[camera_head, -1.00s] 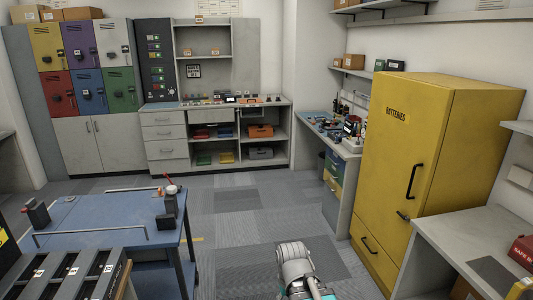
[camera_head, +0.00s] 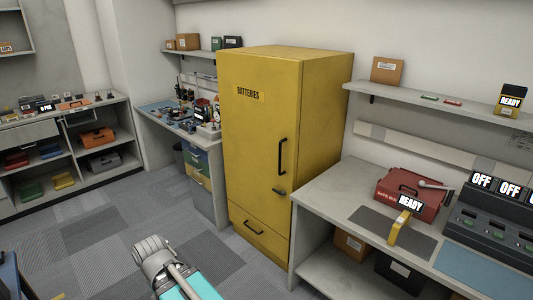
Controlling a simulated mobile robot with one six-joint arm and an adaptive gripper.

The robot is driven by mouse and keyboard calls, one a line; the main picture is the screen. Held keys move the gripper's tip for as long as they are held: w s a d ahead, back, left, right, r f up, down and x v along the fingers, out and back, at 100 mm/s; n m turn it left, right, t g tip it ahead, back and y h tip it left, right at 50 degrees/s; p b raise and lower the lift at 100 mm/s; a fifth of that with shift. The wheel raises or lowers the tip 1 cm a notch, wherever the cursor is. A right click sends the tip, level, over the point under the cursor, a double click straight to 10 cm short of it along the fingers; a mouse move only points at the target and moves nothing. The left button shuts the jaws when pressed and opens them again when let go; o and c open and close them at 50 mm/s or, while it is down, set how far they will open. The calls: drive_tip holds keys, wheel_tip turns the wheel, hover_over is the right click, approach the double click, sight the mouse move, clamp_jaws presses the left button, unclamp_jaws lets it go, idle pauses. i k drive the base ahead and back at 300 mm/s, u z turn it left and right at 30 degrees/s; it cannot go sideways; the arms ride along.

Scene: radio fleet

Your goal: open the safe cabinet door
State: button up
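The yellow cabinet marked BATTERIES (camera_head: 250,150) stands upright against the wall in the middle of the head view. Its tall front door is shut. The door has a black vertical handle (camera_head: 282,156) near its right edge and a small dark latch (camera_head: 279,191) below it. A drawer (camera_head: 259,232) with its own black handle sits shut under the door. Part of my arm, grey and teal, shows at the bottom, in front of the cabinet and apart from it. My gripper's fingers do not show.
A bench (camera_head: 335,205) stands close to the cabinet's right, with a red box (camera_head: 408,194), a yellow radio (camera_head: 399,232) and a charger (camera_head: 495,225) on it. A workbench (camera_head: 165,125) with drawers stands to its left. The grey floor in front of the cabinet is clear.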

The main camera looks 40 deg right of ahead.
sight(260, 95)
drive_tip(key=u, duration=0.05)
drive_tip(key=i, duration=0.85)
drive_tip(key=z, duration=2.35)
